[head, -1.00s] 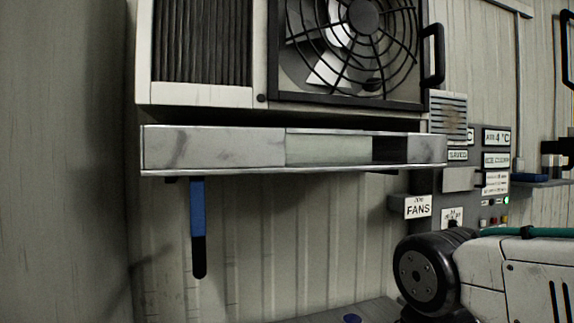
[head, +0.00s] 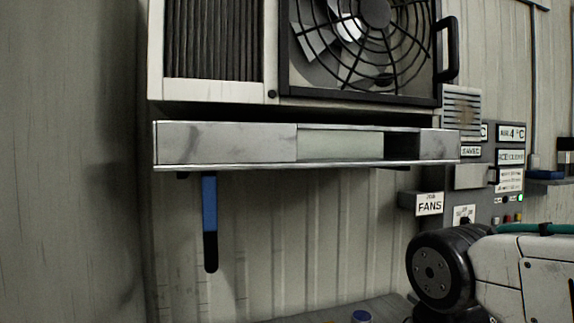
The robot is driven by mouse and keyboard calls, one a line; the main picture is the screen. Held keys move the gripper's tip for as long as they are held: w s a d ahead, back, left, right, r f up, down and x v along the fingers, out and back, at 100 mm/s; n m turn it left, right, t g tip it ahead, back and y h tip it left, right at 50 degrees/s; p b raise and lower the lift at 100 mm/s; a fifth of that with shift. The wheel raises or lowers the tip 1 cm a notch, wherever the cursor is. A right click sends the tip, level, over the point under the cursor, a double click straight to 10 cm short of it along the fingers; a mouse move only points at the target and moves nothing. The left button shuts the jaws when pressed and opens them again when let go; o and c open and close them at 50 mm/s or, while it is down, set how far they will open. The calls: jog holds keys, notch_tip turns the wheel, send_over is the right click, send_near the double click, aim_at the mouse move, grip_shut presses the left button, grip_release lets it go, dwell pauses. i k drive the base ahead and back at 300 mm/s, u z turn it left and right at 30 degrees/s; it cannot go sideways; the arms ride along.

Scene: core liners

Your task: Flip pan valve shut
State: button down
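The pan (head: 226,143) is a long grey metal tray under the fan unit, with a pale panel and a dark opening toward its right end. The valve's lever (head: 209,207) has a blue upper part and a black tip. It hangs straight down from under the left part of the pan. My arm (head: 480,265) shows at the lower right, well to the right of the lever and apart from it. My gripper is not visible in this view.
The fan unit (head: 290,92) with a black handle (head: 447,50) sits above the pan. At right are a control panel (head: 482,180) with labels and a FANS sign (head: 429,204). The space right of the lever is open.

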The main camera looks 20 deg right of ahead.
aim_at(209, 185)
jog(key=z, duration=1.75)
jog(key=k, duration=0.95)
jog(key=u, duration=1.75)
